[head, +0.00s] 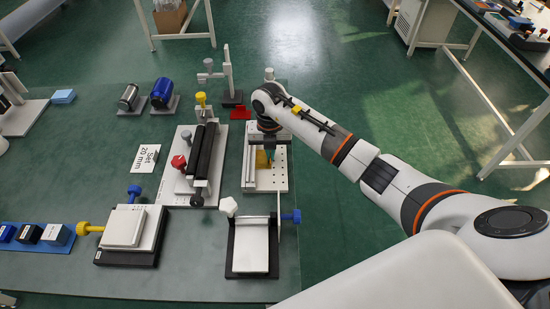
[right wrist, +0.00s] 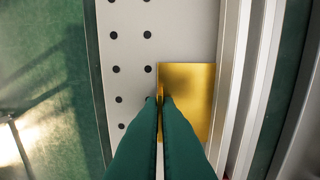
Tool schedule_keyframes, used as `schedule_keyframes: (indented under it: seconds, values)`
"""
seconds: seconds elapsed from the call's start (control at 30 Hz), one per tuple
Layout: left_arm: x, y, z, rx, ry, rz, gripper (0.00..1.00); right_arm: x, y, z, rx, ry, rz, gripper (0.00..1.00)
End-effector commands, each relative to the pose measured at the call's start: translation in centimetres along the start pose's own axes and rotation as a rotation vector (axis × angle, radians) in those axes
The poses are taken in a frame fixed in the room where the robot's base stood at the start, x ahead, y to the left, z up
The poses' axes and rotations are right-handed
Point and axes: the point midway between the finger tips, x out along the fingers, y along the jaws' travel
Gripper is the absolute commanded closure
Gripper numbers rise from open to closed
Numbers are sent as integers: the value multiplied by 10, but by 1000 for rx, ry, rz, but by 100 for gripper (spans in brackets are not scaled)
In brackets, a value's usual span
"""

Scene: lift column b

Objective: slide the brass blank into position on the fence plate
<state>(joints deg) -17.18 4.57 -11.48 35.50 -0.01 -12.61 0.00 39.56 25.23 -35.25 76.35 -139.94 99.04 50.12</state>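The brass blank (head: 262,160) is a flat yellow plate lying on the pale, hole-studded fence plate (head: 268,183). In the right wrist view the blank (right wrist: 193,85) lies close along the raised pale rail (right wrist: 230,75) on its right; I cannot tell whether they touch. Rows of dark holes run along the fence plate (right wrist: 130,52) to its left. My right gripper (right wrist: 161,99) has its green fingers together, with nothing visible between them. The tips overlap the blank's left edge and hide its lower left part. In the head view my right gripper (head: 270,153) points down over the blank. My left gripper is out of view.
Left of the fence plate stands a fixture with black rollers (head: 203,150). In front stands a white-plated fixture with a blue knob (head: 251,245). A grey block fixture with a yellow knob (head: 128,228) is at front left. The "Set 20 mm" card (head: 146,158) lies beyond it.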

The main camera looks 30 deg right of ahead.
Motion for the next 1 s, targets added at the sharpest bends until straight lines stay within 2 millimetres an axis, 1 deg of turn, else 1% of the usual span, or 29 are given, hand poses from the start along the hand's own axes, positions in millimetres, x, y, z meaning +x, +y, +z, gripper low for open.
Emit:
schedule_keyframes:
  seconds: [0.23,0.3,0.4,0.67,0.77,0.87,1.0]
  values:
    - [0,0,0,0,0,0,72,0,0,0,0,0,-1,100]
    - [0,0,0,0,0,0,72,0,0,0,0,0,-1,86]
    - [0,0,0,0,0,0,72,0,0,0,0,0,-1,72]
    - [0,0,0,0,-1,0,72,0,0,0,0,0,0,72]
    - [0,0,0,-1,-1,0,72,-6,0,0,0,1,-1,72]
    - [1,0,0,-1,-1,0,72,-20,0,-1,0,4,-2,72]
    - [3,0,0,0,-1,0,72,-49,0,-2,0,6,-3,72]
